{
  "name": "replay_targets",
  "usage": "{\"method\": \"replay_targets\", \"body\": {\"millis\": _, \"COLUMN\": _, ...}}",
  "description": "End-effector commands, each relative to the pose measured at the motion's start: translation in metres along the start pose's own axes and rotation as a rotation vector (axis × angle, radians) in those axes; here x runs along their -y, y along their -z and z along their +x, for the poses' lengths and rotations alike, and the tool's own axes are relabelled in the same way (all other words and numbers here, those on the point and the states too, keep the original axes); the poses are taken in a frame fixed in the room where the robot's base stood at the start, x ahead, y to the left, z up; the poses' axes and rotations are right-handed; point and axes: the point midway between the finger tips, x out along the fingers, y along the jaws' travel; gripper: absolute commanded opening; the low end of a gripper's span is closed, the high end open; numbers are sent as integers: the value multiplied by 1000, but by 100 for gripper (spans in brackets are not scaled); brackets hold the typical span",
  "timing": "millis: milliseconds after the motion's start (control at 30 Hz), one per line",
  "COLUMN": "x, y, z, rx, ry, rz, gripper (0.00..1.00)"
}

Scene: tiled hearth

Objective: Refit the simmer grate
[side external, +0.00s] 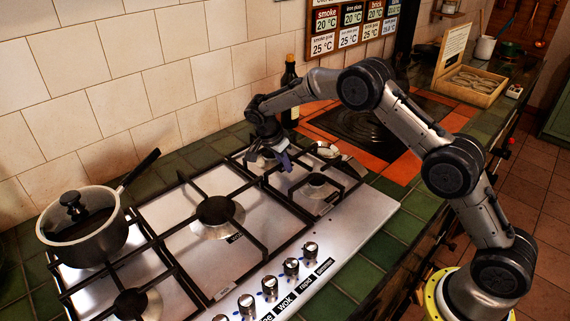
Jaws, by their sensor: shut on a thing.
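The hob (365,215) is a pale metal plate with black grates. The simmer grate (296,186) is the black-barred one at the right end, around a small burner (317,181). My gripper (281,163) reaches down over the rear left part of this grate. It is shut on the grate, though the fingertips are small and the contact is partly hidden. I cannot tell whether the grate is seated or slightly raised. Knobs (291,267) line the front, with labels including wok, rapid and simmer.
A lidded saucepan (85,230) stands on the left grate, its handle pointing back right. A dark bottle (290,90) stands behind my gripper near the tiled wall. A dark inset panel (355,122) with orange tiles and an open wooden box (468,85) lie to the right.

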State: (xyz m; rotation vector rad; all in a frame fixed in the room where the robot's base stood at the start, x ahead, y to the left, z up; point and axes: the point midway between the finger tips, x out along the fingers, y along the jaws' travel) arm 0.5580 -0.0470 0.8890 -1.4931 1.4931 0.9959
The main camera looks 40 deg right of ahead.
Motion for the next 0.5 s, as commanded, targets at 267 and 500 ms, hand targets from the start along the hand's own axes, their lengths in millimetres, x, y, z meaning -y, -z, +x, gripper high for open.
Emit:
{"method": "replay_targets", "body": {"millis": 267, "x": 2, "y": 0, "z": 0, "rx": -2, "ry": 7, "rz": 2, "gripper": 0}}
{"method": "replay_targets", "body": {"millis": 500, "x": 2, "y": -1, "z": 2, "rx": -2, "ry": 7, "rz": 2, "gripper": 0}}
